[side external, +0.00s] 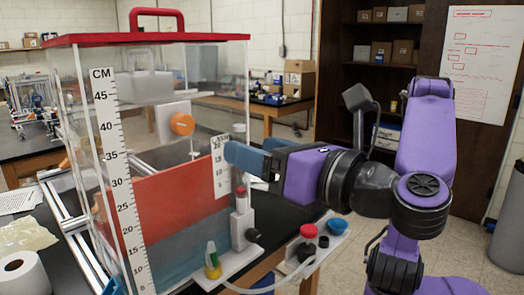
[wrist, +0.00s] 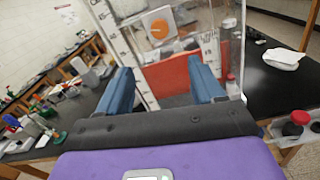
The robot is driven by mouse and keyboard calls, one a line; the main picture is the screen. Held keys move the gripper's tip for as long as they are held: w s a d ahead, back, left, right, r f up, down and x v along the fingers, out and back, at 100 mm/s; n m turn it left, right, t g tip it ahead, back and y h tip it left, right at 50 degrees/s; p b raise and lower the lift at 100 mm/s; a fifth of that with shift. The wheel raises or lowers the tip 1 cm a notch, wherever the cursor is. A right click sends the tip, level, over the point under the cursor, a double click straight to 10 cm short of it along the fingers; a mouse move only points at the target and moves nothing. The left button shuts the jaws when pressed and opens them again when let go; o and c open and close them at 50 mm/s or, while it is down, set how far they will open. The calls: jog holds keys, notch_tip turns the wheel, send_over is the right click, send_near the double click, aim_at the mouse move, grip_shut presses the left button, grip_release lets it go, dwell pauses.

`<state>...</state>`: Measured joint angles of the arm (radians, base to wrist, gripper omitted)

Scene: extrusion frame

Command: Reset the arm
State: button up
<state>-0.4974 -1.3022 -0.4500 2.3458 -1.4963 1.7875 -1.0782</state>
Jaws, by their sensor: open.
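My gripper (side external: 240,157) points left in the side view, at mid-height, at the right side of the clear tank. In the wrist view my gripper (wrist: 160,70) has its two blue fingers spread wide, with nothing held between them. The clear tank (wrist: 190,52) shows between and beyond the fingers. The side view does not show clearly how far the fingertips are from the tank wall.
The tank (side external: 160,130) has a red lid with a handle, a CM scale and a red panel inside. A paper roll (side external: 22,275) sits front left.

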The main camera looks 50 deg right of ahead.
dwell(0.3)
jog(key=d+f+m+g+h, duration=0.1)
jog(key=d+f+m+g, duration=0.4)
jog(key=f, duration=0.4)
jog(key=d+f+m+g+h, duration=0.25)
jog(key=d+f+g, duration=0.25)
jog(key=d+f, duration=0.35)
jog(key=s+d+f+m+g+y, duration=0.3)
jog(key=s+f+m+g, duration=0.4)
jog(key=s+m, duration=0.4)
jog(key=f+m+y, duration=0.1)
jog(key=m, duration=0.2)
jog(key=shift+s+f+g, duration=0.3)
jog(key=shift+f+g, duration=0.05)
jog(key=shift+g, duration=0.05)
jog(key=shift+d, duration=0.1)
